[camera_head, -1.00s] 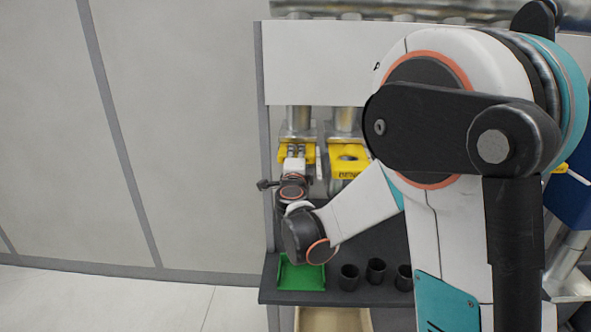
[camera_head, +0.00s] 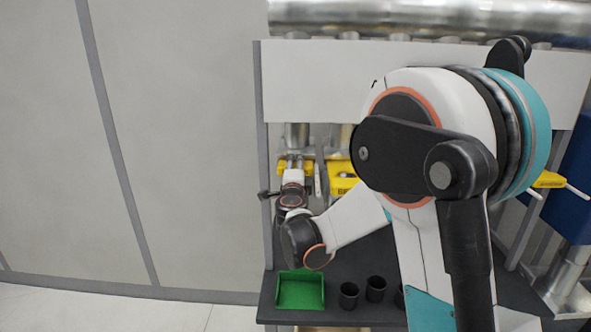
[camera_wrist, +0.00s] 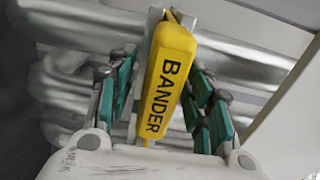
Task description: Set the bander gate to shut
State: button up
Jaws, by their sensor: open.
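The bander gate's yellow handle (camera_wrist: 170,75), lettered BANDER, fills the middle of the wrist view. It lies lengthwise between the teal-padded fingers of my gripper (camera_wrist: 162,88). The fingers are apart, with a gap visible on both sides of the handle, so it is not clamped. In the head view my gripper (camera_head: 294,166) is up at the leftmost pipe, and yellow (camera_head: 281,168) shows beside it. My wrist hides most of the gate there.
A second yellow gate (camera_head: 341,184) stands just right, partly behind my arm. Another yellow handle (camera_head: 549,180) is farther right. Below, a dark shelf (camera_head: 330,313) carries a green tray (camera_head: 300,292) and black cups (camera_head: 349,294). A grey wall (camera_head: 190,150) is at left.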

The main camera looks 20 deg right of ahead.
jog(key=v, duration=1.2)
jog(key=shift+r, duration=0.1)
jog(key=s+a+r+n+t+y+b, duration=0.1)
jog(key=s+a+r+n+y, duration=0.4)
jog(key=n, duration=0.4)
jog(key=s+a+n+g+y, duration=0.2)
jog(key=s+a+n+y, duration=0.1)
jog(key=s+n+y, duration=0.25)
jog(key=s+d+f+n+g+h+b, duration=0.1)
jog(key=s+d+f+n+g+h, duration=0.1)
jog(key=s+f, duration=0.5)
jog(key=s+d+f+n+g+h+b, duration=0.1)
jog(key=s+d+f+n+g+h, duration=0.2)
jog(key=s, duration=1.2)
jog(key=d+f+n+g, duration=0.2)
jog(key=d+f+g, duration=0.1)
jog(key=f+g, duration=0.1)
jog(key=shift+d+f, duration=0.25)
jog(key=shift+f, duration=0.45)
jog(key=shift+s, duration=0.1)
